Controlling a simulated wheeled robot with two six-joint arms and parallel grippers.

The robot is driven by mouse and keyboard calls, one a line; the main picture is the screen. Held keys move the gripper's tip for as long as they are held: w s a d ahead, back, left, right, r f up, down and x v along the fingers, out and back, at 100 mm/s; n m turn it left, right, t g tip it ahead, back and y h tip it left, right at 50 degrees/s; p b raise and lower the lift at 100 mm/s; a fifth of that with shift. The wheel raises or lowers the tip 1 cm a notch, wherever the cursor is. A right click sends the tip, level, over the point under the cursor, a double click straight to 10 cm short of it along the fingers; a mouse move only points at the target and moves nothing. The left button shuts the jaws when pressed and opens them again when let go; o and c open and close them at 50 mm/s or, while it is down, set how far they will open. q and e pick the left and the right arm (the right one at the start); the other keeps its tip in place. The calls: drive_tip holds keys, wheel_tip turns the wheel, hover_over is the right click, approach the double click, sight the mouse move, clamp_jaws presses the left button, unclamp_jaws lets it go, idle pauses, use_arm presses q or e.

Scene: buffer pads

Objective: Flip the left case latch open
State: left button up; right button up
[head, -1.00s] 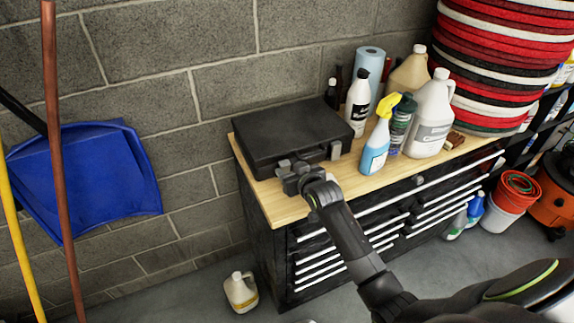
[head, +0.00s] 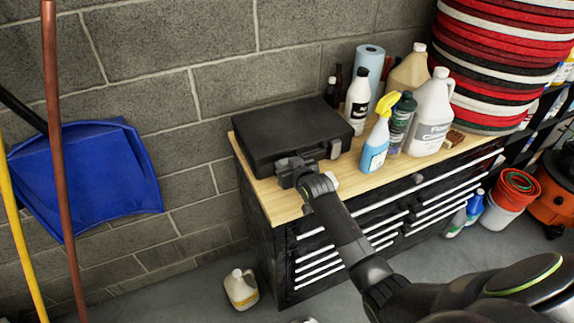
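A black case (head: 290,132) lies closed on the wooden top of a tool chest, against the block wall. A light metal latch (head: 335,148) shows on the right part of its front face. My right gripper (head: 288,165) is at the left part of the case's front, where it hides the left latch. Its fingers are small and dark here, and I cannot tell whether they are open or shut or touching the latch. My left gripper is not in view.
A blue spray bottle (head: 376,142) with a yellow head, a white jug (head: 433,112) and other bottles stand right of the case. Bare wooden top (head: 283,208) shows in front of it. Stacked red, black and white pads (head: 500,60) rise at the right.

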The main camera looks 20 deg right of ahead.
drive_tip(key=shift+c, duration=1.4)
drive_tip(key=s+f+t+b, duration=0.1)
drive_tip(key=b, duration=0.2)
drive_tip(key=t+b, duration=0.2)
drive_tip(key=b, duration=0.1)
drive_tip(key=shift+s+f+b, duration=0.3)
drive_tip(key=shift+s+f, duration=0.1)
drive_tip(key=shift+s+t+b, duration=0.15)
drive_tip(key=shift+t+b, duration=0.4)
drive_tip(key=shift+t, duration=0.05)
drive_tip(key=shift+r, duration=0.1)
drive_tip(key=o, duration=1)
drive_tip(key=shift+s, duration=0.1)
